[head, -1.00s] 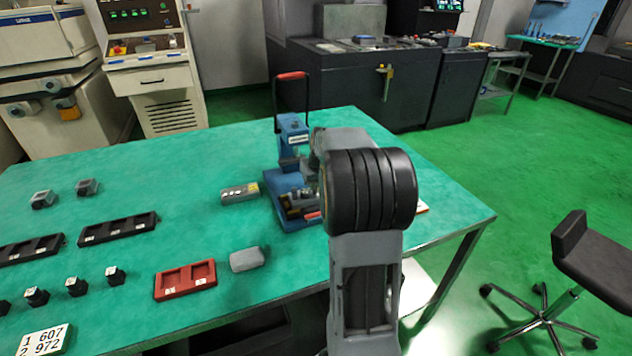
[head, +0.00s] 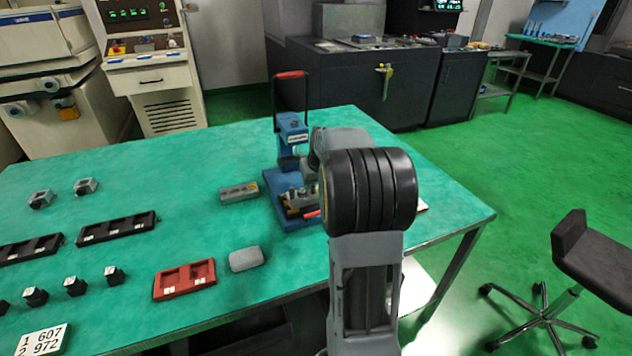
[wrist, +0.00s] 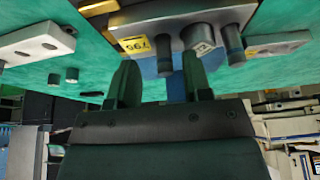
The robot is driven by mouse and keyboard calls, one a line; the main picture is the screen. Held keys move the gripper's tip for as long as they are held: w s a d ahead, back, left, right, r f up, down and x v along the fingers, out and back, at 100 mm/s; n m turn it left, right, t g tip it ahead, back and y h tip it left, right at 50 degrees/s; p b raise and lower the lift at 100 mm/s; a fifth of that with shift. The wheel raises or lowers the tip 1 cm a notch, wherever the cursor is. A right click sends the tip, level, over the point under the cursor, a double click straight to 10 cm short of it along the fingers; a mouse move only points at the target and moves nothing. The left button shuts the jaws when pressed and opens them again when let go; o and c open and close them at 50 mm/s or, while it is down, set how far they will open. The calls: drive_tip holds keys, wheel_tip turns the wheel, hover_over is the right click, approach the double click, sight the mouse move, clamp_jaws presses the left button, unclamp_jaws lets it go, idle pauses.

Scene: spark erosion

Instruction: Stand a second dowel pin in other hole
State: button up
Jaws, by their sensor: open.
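In the head view the block sits in the blue press (head: 291,160); my arm hides most of the gripper and pins.
A grey rounded block (head: 245,259) and a red two-pocket tray (head: 185,279) lie nearer. Black trays (head: 118,228) are further left.

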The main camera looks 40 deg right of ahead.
drive_tip(key=p+v, duration=0.1)
drive_tip(key=v, duration=1.2)
drive_tip(key=shift+s+r, duration=0.2)
